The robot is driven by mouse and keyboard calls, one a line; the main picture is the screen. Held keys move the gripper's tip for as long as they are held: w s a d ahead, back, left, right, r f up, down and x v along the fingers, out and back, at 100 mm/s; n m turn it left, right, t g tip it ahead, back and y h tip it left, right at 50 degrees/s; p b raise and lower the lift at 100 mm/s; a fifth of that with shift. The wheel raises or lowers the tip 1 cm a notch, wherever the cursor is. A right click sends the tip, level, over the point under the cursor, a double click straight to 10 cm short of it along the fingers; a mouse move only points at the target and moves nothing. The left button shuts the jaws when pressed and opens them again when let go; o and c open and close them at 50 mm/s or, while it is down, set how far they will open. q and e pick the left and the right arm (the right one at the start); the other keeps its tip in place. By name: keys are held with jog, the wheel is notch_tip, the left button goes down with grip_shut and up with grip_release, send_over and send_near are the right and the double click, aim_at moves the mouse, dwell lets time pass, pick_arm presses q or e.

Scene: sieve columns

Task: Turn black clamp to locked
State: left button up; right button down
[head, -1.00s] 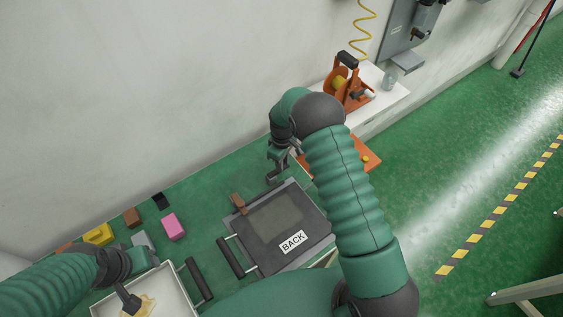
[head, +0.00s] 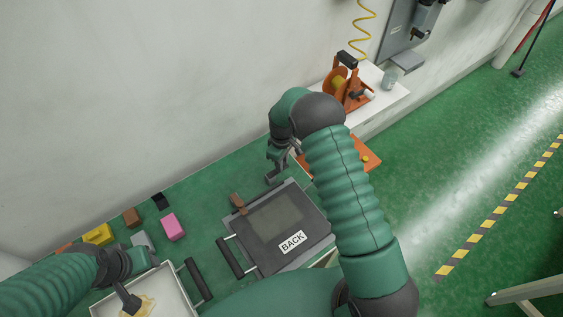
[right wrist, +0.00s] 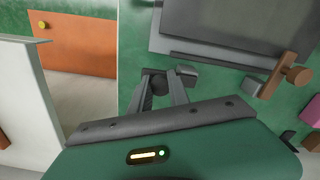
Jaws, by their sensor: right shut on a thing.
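The black clamp (right wrist: 158,84) shows in the right wrist view as a dark rounded part between my right fingers, beside a grey block (right wrist: 187,71) at the panel's edge. My right gripper (right wrist: 162,92) is shut on it, and the fingers hide part of it. In the head view my right gripper (head: 277,172) is at the far right corner of the grey panel marked BACK (head: 258,252); the clamp itself is hard to make out there. My left gripper (head: 132,303) is over a white tray (head: 183,288); its jaw state is unclear.
A brown clamp (head: 237,203) sits at the panel's far left corner, its bar pointing outward. Black handles (head: 230,258) stand to the panel's left. Pink (head: 173,227) and yellow (head: 98,234) blocks lie further left. An orange reel (head: 345,88) stands on a white table at the back.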

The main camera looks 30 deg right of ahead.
jog(key=shift+w+d+r+m, duration=0.15)
jog(key=shift+r+m, duration=0.15)
jog(key=shift+m, duration=0.3)
jog(key=shift+s+m, duration=0.35)
jog(key=shift+m, duration=0.55)
jog(key=m, duration=0.1)
jog(key=s+m, duration=0.1)
jog(key=shift+a+m, duration=0.2)
jog(key=shift+m, duration=0.2)
jog(key=s+m, duration=0.1)
jog(key=m, duration=0.1)
jog(key=s+a+m, duration=0.1)
jog(key=m, duration=0.1)
jog(key=shift+m+p, duration=0.3)
jog(key=shift+p, duration=0.05)
jog(key=m, duration=0.1)
jog(key=a+m, duration=0.1)
jog(key=m, duration=0.1)
jog(key=shift+s, duration=0.4)
jog(key=shift+s+a+m+p, duration=0.15)
jog(key=shift+a+m+p, duration=0.25)
jog(key=shift+m, duration=0.8)
jog(key=shift+s+a+m+p, duration=0.2)
jog(key=shift+a+m, duration=0.35)
jog(key=shift+m, duration=0.65)
